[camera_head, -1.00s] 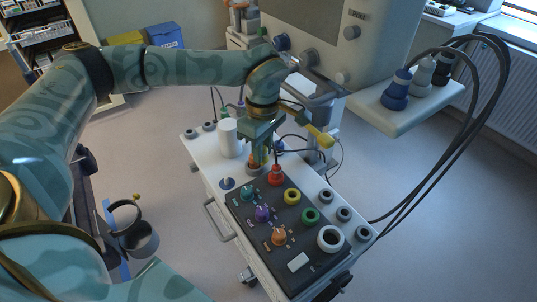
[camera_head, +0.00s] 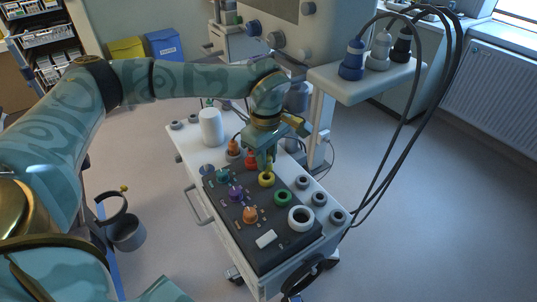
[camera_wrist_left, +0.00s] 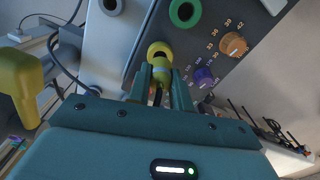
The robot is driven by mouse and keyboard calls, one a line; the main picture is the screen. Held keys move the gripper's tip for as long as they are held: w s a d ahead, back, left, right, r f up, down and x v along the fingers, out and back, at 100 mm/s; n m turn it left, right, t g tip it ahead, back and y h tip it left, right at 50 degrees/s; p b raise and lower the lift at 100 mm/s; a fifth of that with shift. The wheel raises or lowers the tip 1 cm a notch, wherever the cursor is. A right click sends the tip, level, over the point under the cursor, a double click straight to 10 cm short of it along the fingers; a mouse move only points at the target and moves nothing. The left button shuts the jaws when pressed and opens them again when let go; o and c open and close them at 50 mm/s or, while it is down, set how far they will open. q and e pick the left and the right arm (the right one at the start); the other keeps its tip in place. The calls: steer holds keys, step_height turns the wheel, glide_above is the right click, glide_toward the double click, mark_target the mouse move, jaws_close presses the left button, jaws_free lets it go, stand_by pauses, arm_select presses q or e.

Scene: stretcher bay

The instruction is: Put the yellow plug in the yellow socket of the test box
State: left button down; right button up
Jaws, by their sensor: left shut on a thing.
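My left gripper (camera_head: 264,160) points down over the dark test box (camera_head: 217,205) and is shut on the yellow plug. The plug (camera_wrist_left: 162,74) shows between the fingers in the left wrist view, with a dark cable below it. The yellow socket (camera_head: 266,180) is a yellow ring on the box top, just below the fingertips. In the wrist view the socket (camera_wrist_left: 159,48) lies right beyond the plug, nearly in line with it. I cannot tell whether the plug touches the socket. My right gripper is not in view.
A green socket (camera_head: 282,198) and a large white ring (camera_head: 301,218) lie nearer the front. A red plug (camera_head: 251,158) and coloured knobs stand close to the gripper. A white cylinder (camera_head: 210,127) stands behind left. A yellow handle (camera_head: 295,123) is just right of my wrist.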

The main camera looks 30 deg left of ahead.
arm_select(q)
steer(key=shift+a+f, duration=0.1)
steer(key=shift+f, duration=0.05)
stand_by(0.3)
steer(key=shift+p, duration=0.5)
stand_by(0.5)
steer(key=shift+p, duration=0.4)
steer(key=shift+f, duration=1.35)
steer(key=c, duration=1.2)
jaws_free()
steer(key=shift+o, duration=0.2)
